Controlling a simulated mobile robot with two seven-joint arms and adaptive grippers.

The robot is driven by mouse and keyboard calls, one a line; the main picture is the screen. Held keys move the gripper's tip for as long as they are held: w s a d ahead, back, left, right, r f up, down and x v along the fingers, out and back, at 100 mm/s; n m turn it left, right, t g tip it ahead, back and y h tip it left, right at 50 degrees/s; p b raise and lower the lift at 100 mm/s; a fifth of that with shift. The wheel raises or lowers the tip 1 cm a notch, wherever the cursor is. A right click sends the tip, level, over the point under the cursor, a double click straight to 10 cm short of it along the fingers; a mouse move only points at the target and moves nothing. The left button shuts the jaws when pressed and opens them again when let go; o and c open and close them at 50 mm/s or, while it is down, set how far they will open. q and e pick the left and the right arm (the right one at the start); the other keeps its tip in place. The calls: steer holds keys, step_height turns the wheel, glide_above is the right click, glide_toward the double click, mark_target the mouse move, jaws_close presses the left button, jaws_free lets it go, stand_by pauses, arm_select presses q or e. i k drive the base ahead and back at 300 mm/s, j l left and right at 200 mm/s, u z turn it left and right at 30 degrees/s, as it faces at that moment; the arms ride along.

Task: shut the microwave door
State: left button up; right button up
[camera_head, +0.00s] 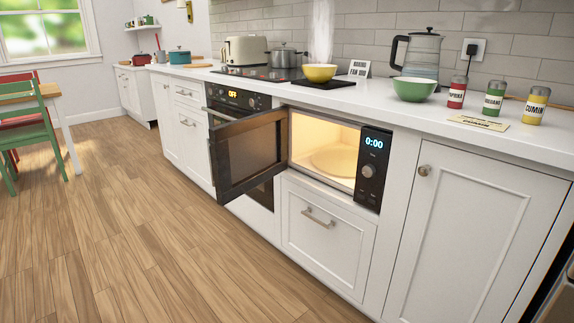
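The microwave (373,168) is built in below the countertop, with a dark control panel reading 0:00 and a round knob. Its inside is lit and shows a round turntable (337,163) with nothing on it. The microwave door (247,153) stands wide open, hinged on the left of the opening and swung out into the room. A handle shows along the door's free left edge. Neither of my grippers shows in the head view.
A white drawer (322,225) is below the microwave and a cabinet door (466,241) to its right. An oven (238,97) sits behind the open door. The counter holds a green bowl (414,89), a yellow bowl (319,73), a kettle (418,55) and spice jars. The wooden floor (130,215) in front is clear.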

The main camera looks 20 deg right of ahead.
mark_target(245, 153)
steer(key=i+z, duration=0.15)
steer(key=z, duration=0.3)
steer(key=i+j+z, duration=0.1)
steer(key=z, duration=0.35)
steer(key=i+j+z, duration=0.1)
steer(key=j+z, duration=0.15)
steer(key=z, duration=0.2)
steer(key=i+j+z, duration=0.2)
steer(key=j, duration=0.15)
steer(key=j+z, duration=0.2)
steer(key=i+j+z, duration=0.2)
steer(key=j, duration=0.3)
steer(key=i+j+z, duration=0.2)
steer(key=j, duration=1.8)
steer(key=i+j, duration=0.1)
steer(key=j, duration=0.8)
